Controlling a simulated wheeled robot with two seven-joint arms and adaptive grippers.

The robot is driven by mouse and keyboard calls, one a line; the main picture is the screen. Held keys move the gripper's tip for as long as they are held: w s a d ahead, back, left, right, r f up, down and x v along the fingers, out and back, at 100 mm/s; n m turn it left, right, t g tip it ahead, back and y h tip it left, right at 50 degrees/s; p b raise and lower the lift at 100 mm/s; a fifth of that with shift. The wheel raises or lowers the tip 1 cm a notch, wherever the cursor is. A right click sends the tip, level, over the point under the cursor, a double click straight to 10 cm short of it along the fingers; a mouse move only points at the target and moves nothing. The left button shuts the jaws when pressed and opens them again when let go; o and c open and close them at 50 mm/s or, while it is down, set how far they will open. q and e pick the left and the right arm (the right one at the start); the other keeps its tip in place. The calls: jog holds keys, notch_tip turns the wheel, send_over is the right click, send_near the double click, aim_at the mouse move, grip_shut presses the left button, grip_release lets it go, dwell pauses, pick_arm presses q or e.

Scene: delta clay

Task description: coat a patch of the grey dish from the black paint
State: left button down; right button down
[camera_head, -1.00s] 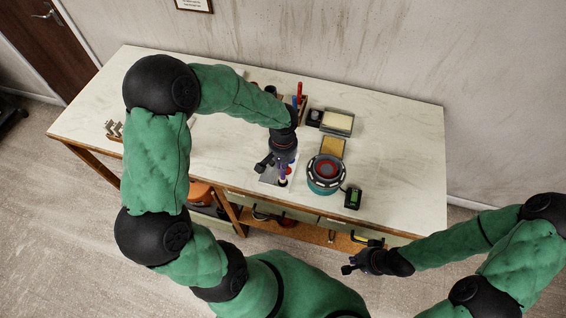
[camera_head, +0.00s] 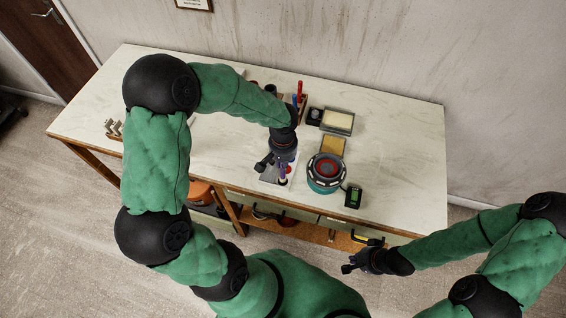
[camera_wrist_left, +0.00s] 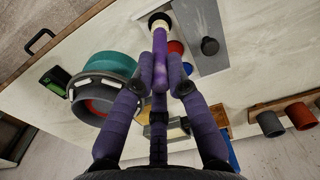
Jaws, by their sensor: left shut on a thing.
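My left gripper (camera_wrist_left: 160,80) is shut on a purple-handled brush (camera_wrist_left: 160,42), with a cream collar and a dark round tip. In the head view the brush (camera_head: 282,173) points down over a pale palette (camera_head: 268,176). I cannot tell whether the tip touches it. In the wrist view the black paint (camera_wrist_left: 209,46) is a dark blob on the palette's grey strip, right of the brush. A red blob (camera_wrist_left: 176,47) lies closer to the handle. The grey dish (camera_head: 327,167), reddish inside, sits on a teal turntable (camera_head: 323,187) to the right. My right gripper (camera_head: 349,264) hangs off the table's front; its jaw opening is unclear.
A small device with a green display (camera_head: 353,197) stands right of the turntable. Behind are a yellow sponge-like block (camera_head: 332,147), a tray (camera_head: 337,121) and a holder with a red-handled tool (camera_head: 299,90). The table's right end is clear.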

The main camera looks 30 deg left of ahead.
pick_arm(q)
jog(key=shift+s+f+b, duration=0.1)
jog(key=shift+f+b, duration=0.3)
jog(key=shift+b, duration=0.05)
dwell(1.6)
jog(key=shift+r, duration=0.1)
jog(key=shift+r+p, duration=2.4)
jog(key=shift+r, duration=1.1)
jog(key=shift+f, duration=0.1)
